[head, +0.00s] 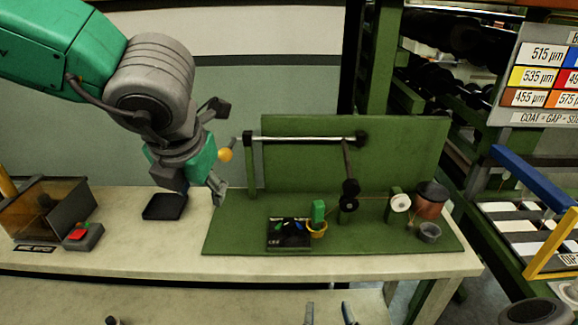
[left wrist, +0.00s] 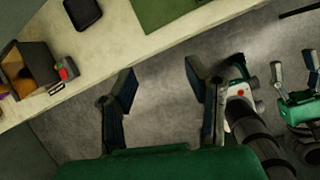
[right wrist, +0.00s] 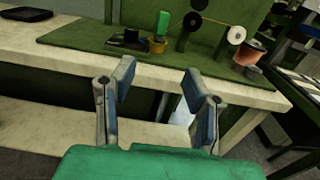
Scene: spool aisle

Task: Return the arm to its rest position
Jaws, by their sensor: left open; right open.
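My left arm (head: 150,85), green and grey, comes in from the left, raised high. Its gripper (head: 224,150) is in front of the left end of the green winding fixture (head: 400,145). In the left wrist view this gripper (left wrist: 160,72) is open and empty, over floor in front of the bench. My right gripper (head: 328,308) is low at the bottom edge, fingertips only showing. In the right wrist view it (right wrist: 158,72) is open and empty, short of the bench edge. The left wrist view shows it at the far right.
The pale bench (head: 120,262) holds an amber box (head: 60,205), a red-button box (head: 82,237) and a black pad (head: 165,206). On the green base stand a small black tray (head: 288,240), a green block (head: 318,211) and spools. A rack with a blue rail (head: 530,173) stands right.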

